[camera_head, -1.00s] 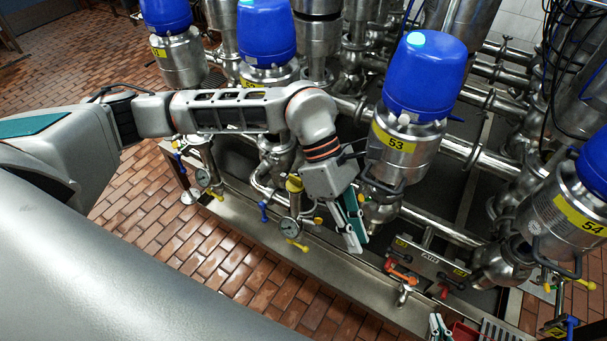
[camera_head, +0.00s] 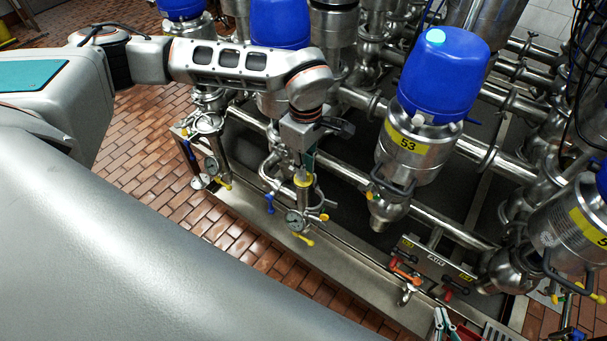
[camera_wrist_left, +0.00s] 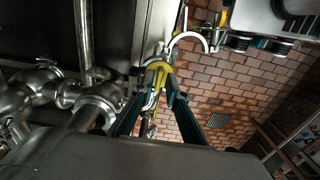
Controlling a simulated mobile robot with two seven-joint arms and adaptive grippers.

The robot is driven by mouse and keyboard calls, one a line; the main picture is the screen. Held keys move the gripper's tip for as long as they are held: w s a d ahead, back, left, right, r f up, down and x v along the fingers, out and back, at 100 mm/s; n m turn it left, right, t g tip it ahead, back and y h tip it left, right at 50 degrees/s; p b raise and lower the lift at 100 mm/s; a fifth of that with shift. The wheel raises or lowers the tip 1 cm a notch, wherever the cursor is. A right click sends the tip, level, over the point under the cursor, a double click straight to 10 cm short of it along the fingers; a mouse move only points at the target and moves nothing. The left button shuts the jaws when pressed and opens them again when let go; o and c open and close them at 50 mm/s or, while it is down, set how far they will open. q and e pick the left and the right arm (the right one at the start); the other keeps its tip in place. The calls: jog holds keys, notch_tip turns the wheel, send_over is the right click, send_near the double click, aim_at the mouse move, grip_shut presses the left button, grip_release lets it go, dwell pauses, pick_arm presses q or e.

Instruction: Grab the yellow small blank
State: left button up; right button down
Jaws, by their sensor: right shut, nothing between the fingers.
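The yellow small blank (camera_head: 303,180) sits upright on top of a steel fitting above a round gauge. It also shows in the left wrist view (camera_wrist_left: 158,67), between and just beyond the fingertips. My left gripper (camera_head: 306,165) points down right at the blank, with its fingers largely hidden by the wrist in the head view. In the left wrist view the two teal fingers (camera_wrist_left: 157,88) stand apart, one on each side of the blank; contact cannot be told. My right gripper (camera_head: 443,322) is only partly visible at the bottom edge, shut and empty.
The gauge (camera_head: 295,220) and a blue-handled valve (camera_head: 269,203) are close below the blank. Blue-capped valve 53 (camera_head: 440,85) stands to the right. A steel ledge (camera_head: 300,265) runs along the front, with open brick floor (camera_head: 215,235) before it.

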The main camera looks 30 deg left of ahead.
pick_arm(q)
jog(key=shift+f, duration=0.95)
grip_shut()
jog(key=shift+r, duration=0.1)
